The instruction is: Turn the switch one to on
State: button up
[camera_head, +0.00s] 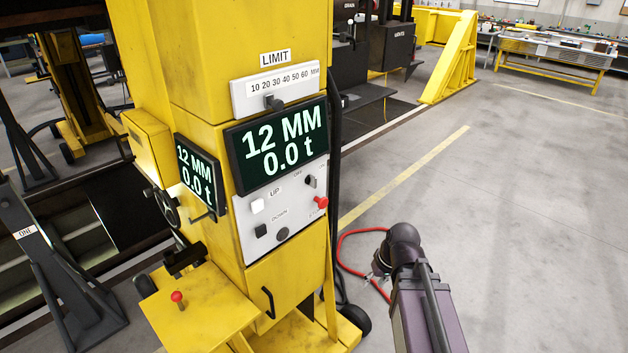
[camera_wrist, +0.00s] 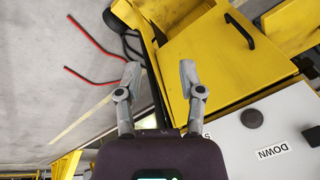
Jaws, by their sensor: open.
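The white control panel (camera_head: 285,212) is on the front of the yellow lifting column. A small dark rotary switch (camera_head: 310,181) sits at the panel's upper right, by an OFF label. A red stop knob (camera_head: 321,202) is just below it. My gripper (camera_head: 379,274) is in front and to the lower right of the panel, apart from it. In the wrist view my gripper (camera_wrist: 160,76) is open with nothing between its fingers.
The display (camera_head: 277,147) reads 12 MM and 0.0 t. A yellow door with a handle (camera_wrist: 240,30) is beside my fingers. A red hose (camera_head: 345,262) lies behind my gripper. Floor to the right is clear.

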jog(key=w+a+r+n+t+y, duration=0.2)
jog(key=w+a+n+y, duration=0.1)
jog(key=w+a, duration=0.15)
jog(key=n+t+y+b, duration=0.2)
jog(key=n+t+y, duration=0.2)
jog(key=t+y, duration=0.45)
send_near(314, 177)
jog(key=v, duration=0.4)
jog(key=shift+s+a+h, duration=0.1)
jog(key=shift+a+h, duration=0.2)
jog(key=shift+h, duration=0.15)
jog(key=x, duration=1.3)
jog(key=shift+w+a+r, duration=0.15)
jog(key=shift+w+a, duration=0.1)
jog(key=shift+w, duration=0.05)
grip_shut()
